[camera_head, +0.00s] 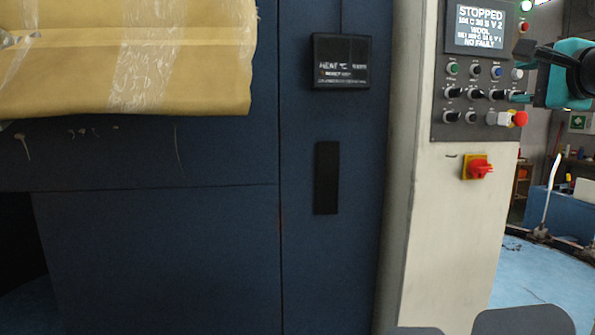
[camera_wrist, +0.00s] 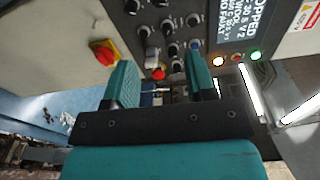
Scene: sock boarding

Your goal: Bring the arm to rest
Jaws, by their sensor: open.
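My gripper (camera_head: 523,76) is at the right of the head view, in front of the upper part of the control panel (camera_head: 443,132). In the wrist view my gripper (camera_wrist: 161,80) shows two teal fingers spread apart with nothing between them. The panel's knobs and buttons lie beyond the fingers. I cannot tell how far the fingertips are from the panel, and no contact is clear. The rest of my arm is mostly out of view.
The panel's display (camera_head: 480,27) reads STOPPED, WOOL and NO FAULT. A red rotary switch (camera_head: 479,168) sits below a red mushroom button (camera_head: 520,118). A dark blue cabinet (camera_head: 160,250) fills the left, with tan wrapped material (camera_head: 200,60) above. Blue floor (camera_head: 530,280) shows lower right.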

